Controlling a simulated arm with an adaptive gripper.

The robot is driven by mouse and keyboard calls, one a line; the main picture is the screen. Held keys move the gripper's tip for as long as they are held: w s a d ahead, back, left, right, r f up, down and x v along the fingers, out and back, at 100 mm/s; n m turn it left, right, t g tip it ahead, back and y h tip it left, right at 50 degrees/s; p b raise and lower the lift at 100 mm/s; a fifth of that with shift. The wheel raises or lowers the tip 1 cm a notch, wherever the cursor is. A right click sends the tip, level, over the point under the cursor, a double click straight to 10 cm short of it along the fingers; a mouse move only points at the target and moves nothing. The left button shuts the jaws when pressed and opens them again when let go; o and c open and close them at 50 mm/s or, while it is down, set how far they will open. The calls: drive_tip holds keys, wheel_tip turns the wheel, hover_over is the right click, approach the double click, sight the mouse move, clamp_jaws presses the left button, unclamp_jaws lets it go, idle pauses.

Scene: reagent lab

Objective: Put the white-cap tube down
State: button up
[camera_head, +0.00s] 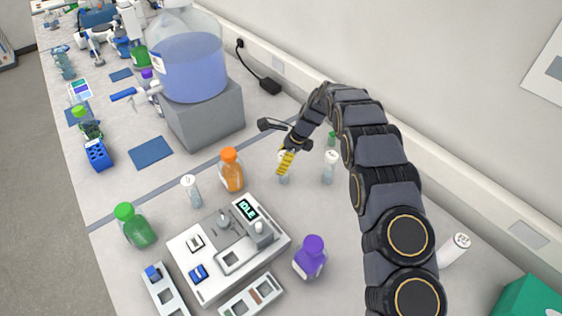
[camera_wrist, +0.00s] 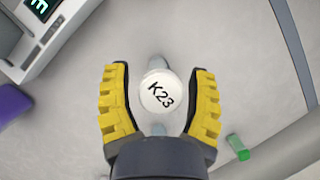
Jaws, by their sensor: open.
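The white-cap tube, its cap (camera_wrist: 157,92) marked K23, is seen from above in the wrist view. It sits between the two yellow fingers of my gripper (camera_wrist: 160,78), with a gap on each side. In the head view, my gripper (camera_head: 287,162) is low over the bench at that tube, and the tube's clear lower part (camera_head: 283,179) shows below the yellow fingers. The tube looks upright on the bench, but its base contact is not clear. The fingers are open and hide part of the tube in the head view.
Another white-capped tube (camera_head: 330,167) stands just right of my gripper, with a small green-capped tube (camera_head: 332,139) behind it. An orange-capped bottle (camera_head: 231,172) stands to the left. A device with an IDLE display (camera_head: 215,262) and a purple-capped bottle (camera_head: 310,262) are in front.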

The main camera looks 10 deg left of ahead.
drive_tip(key=v, duration=1.1)
drive_tip(key=s+d+r+n+h, duration=0.1)
drive_tip(key=s+d+r+n, duration=0.35)
drive_tip(key=s+r, duration=0.4)
drive_tip(key=s+d+r+n+h, duration=0.1)
drive_tip(key=s+n, duration=0.3)
drive_tip(key=s, duration=0.7)
drive_tip(key=s+d+r+n+g+h, duration=0.1)
drive_tip(key=s+d+n, duration=0.3)
drive_tip(key=s, duration=0.7)
drive_tip(key=s+d+r+n+h, duration=0.1)
drive_tip(key=s+n, duration=0.4)
drive_tip(key=s, duration=0.6)
drive_tip(key=shift+s+d+r+g+h, duration=0.25)
drive_tip(key=shift+d+r+g+h, duration=0.05)
drive_tip(key=shift+d+r, duration=0.45)
drive_tip(key=shift+f+n, duration=0.1)
drive_tip(key=shift+n, duration=0.15)
drive_tip(key=shift+a+f, duration=0.1)
